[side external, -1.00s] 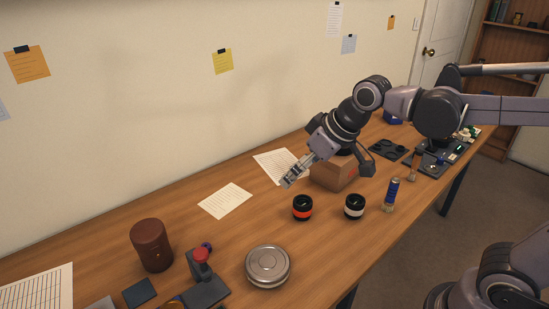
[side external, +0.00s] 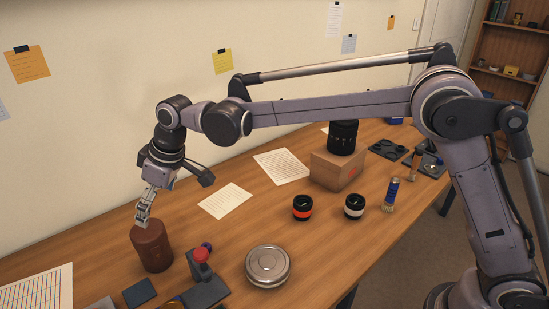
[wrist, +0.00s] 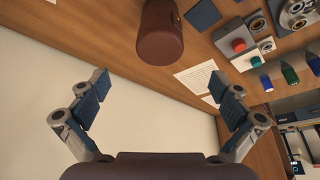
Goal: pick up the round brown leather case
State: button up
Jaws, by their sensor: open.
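The round brown leather case (side external: 152,249) stands upright on the wooden table at the left in the side view. In the wrist view the case (wrist: 160,34) shows at the top middle, beyond and between the lines of the two fingers. My gripper (side external: 143,221) is just above the case's top, at its far left side in the side view. In the wrist view my gripper (wrist: 156,92) is open, with its two blue-padded fingers wide apart and nothing between them. I cannot tell whether a fingertip touches the case.
A dark stand with a red knob (side external: 201,256) is close right of the case. A round metal tin (side external: 267,266) lies farther right. A dark flat square (side external: 139,292) lies in front. A cardboard box (side external: 337,170) carries a black lens (side external: 343,137). The wall runs behind the table.

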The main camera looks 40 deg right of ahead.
aim_at(148, 229)
jog(key=x, duration=0.5)
jog(key=shift+w+a+f, duration=0.15)
jog(key=shift+a+f, duration=0.15)
jog(key=shift+w+x, duration=0.1)
jog(key=shift+x, duration=1.25)
jog(key=shift+w+x, duration=0.15)
jog(key=shift+x, duration=1.25)
jog(key=shift+r, duration=0.1)
jog(key=c, duration=1.8)
jog(key=shift+r, duration=0.1)
